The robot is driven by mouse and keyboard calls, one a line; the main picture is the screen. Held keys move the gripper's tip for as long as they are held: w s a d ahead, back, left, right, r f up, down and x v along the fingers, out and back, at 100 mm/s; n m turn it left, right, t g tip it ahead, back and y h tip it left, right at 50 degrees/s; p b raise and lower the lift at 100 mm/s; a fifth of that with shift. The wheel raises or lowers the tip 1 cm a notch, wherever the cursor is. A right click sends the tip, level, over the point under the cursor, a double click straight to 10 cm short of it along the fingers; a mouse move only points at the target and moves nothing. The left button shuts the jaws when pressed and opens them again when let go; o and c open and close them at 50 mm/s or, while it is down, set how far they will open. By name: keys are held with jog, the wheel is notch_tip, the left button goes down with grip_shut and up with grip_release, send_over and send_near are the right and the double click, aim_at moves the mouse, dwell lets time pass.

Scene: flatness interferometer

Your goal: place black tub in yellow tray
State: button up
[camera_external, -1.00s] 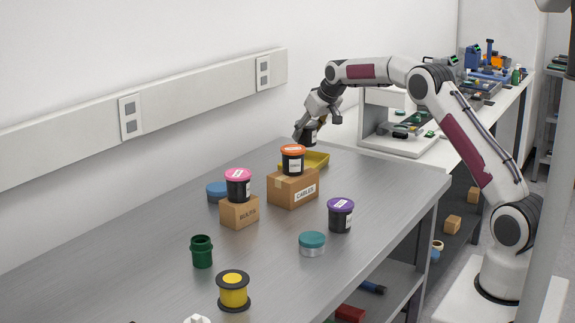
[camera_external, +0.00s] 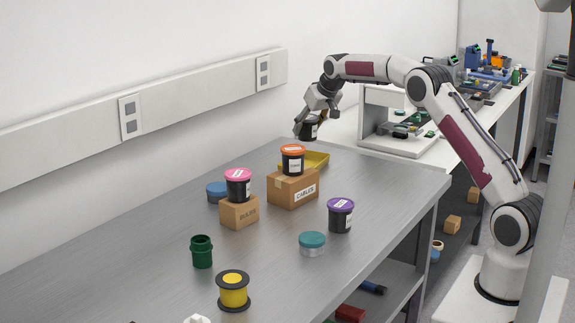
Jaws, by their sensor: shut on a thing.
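My gripper (camera_external: 306,117) is shut on a black tub (camera_external: 309,132) with a pale label, held in the air near the back end of the metal table. The yellow tray (camera_external: 317,160) lies on the table below and slightly right of the held tub. Its front left part is hidden behind an orange-lidded black tub (camera_external: 293,160) that stands on a cardboard box marked CABLES (camera_external: 293,188). The held tub appears above the tray's back area; its exact height cannot be told.
A pink-lidded black tub (camera_external: 238,186) stands on a smaller box (camera_external: 240,212). A purple-lidded tub (camera_external: 340,215), a teal-lidded jar (camera_external: 312,244), a green jar (camera_external: 201,252), a yellow spool (camera_external: 233,290) and a blue-lidded container (camera_external: 217,191) stand on the table (camera_external: 135,265).

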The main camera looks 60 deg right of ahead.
aim_at(308, 140)
jog(key=shift+f, duration=2.5)
jog(key=shift+f, duration=0.1)
jog(key=shift+f, duration=1.75)
jog(key=shift+f, duration=0.65)
jog(key=o, duration=1.2)
jog(key=shift+o, duration=0.2)
jog(key=shift+r, duration=0.1)
